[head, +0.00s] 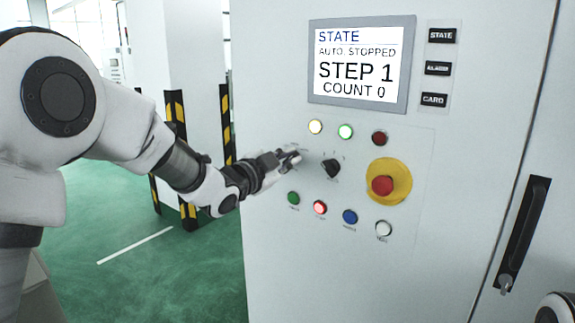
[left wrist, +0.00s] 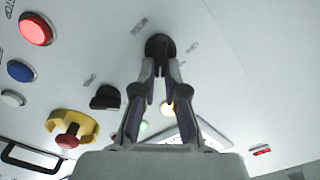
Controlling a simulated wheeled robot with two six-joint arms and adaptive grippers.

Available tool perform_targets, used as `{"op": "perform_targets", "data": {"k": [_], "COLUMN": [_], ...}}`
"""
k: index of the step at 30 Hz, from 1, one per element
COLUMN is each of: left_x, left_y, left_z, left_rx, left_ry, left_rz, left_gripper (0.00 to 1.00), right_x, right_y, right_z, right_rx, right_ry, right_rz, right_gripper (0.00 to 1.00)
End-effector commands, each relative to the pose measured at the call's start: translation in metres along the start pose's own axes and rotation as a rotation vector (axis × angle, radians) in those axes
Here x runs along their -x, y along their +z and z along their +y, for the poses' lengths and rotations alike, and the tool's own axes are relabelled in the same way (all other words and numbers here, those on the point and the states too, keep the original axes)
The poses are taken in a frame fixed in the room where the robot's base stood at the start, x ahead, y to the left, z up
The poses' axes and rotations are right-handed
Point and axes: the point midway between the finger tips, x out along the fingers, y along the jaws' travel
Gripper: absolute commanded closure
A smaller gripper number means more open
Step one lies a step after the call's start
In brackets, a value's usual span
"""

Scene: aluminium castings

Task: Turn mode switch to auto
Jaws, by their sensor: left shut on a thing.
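My left gripper (head: 287,157) is at the cabinet's front panel, with its fingers shut on a black rotary switch (left wrist: 158,45). In the left wrist view the two fingertips (left wrist: 161,66) close on the switch knob, with small labels around it that I cannot read. In the head view the fingers mostly hide this switch. A second black rotary switch (head: 331,168) sits just right of the gripper, free of it. The screen (head: 359,62) above reads "STATE", "AUTO: STOPPED", "STEP 1", "COUNT 0". My right gripper is not in view.
A red emergency stop (head: 382,186) on a yellow base sits to the right. Lit yellow (head: 315,127) and green (head: 345,132) lamps are above; green, red (head: 320,207), blue (head: 350,217) and white buttons are below. A black door handle (head: 524,230) is at the far right.

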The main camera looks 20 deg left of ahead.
Motion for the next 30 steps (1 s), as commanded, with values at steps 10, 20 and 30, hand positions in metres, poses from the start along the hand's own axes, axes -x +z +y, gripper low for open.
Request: {"op": "perform_targets", "data": {"k": [10, 20, 30], "left_x": [0.0, 0.0, 0.025], "left_y": [-0.001, 0.0, 0.0], "left_z": [0.0, 0.0, -0.001], "left_rx": [-0.013, -0.012, -0.008], "left_ry": [0.0, 0.0, 0.0], "left_rz": [0.0, 0.0, -0.001], "left_gripper": [1.0, 0.64, 0.64], "right_x": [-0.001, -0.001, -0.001], "right_y": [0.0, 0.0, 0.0], "right_z": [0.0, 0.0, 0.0], "right_rx": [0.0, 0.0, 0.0], "right_ry": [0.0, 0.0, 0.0], "right_rz": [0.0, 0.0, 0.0], "right_gripper": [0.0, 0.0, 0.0]}}
